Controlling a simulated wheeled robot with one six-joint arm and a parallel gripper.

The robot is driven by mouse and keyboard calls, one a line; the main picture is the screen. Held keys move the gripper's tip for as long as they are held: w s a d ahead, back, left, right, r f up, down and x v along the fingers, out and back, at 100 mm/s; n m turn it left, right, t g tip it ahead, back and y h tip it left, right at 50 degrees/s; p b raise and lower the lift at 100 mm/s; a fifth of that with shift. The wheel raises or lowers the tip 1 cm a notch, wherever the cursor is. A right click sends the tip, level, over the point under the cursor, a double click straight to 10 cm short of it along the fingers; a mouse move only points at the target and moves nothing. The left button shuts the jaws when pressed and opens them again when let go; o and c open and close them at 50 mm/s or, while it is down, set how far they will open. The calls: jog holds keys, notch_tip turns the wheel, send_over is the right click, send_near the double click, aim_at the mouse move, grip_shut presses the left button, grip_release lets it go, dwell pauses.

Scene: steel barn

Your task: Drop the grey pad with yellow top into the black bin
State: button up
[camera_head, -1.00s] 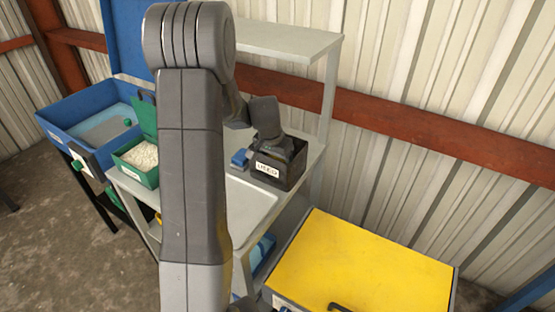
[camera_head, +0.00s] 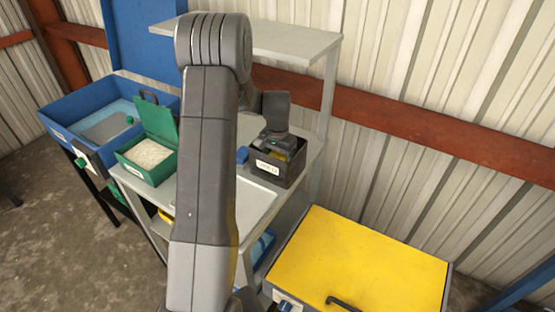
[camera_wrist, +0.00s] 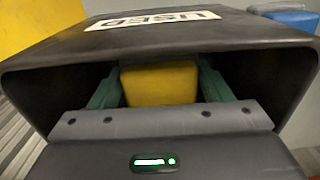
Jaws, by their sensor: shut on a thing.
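The black bin (camera_head: 291,176) stands on the grey bench, its white label facing me; in the wrist view its wall (camera_wrist: 190,38) and the upside-down label "USED" fill the top. My gripper (camera_head: 281,148) points down into the bin's mouth. In the wrist view its two green fingers (camera_wrist: 160,88) are shut on the pad, whose yellow top (camera_wrist: 160,72) shows between them. The pad's grey part is hidden. The bin's floor is hidden too.
A small blue object (camera_head: 242,155) sits left of the bin. A green open box (camera_head: 150,170) of white grains and a blue tub (camera_head: 75,110) stand further left. A shelf (camera_head: 270,40) hangs above the bench behind. A yellow-topped cabinet (camera_head: 360,262) is at front right.

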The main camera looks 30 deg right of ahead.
aim_at(278, 157)
jog(key=shift+f, duration=0.35)
jog(key=o, duration=1)
jog(key=shift+o, duration=0.2)
jog(key=shift+r+p, duration=0.3)
jog(key=shift+r, duration=0.3)
notch_tip(278, 157, up, 8)
jog(key=shift+f+b, duration=0.2)
jog(key=shift+b, duration=0.35)
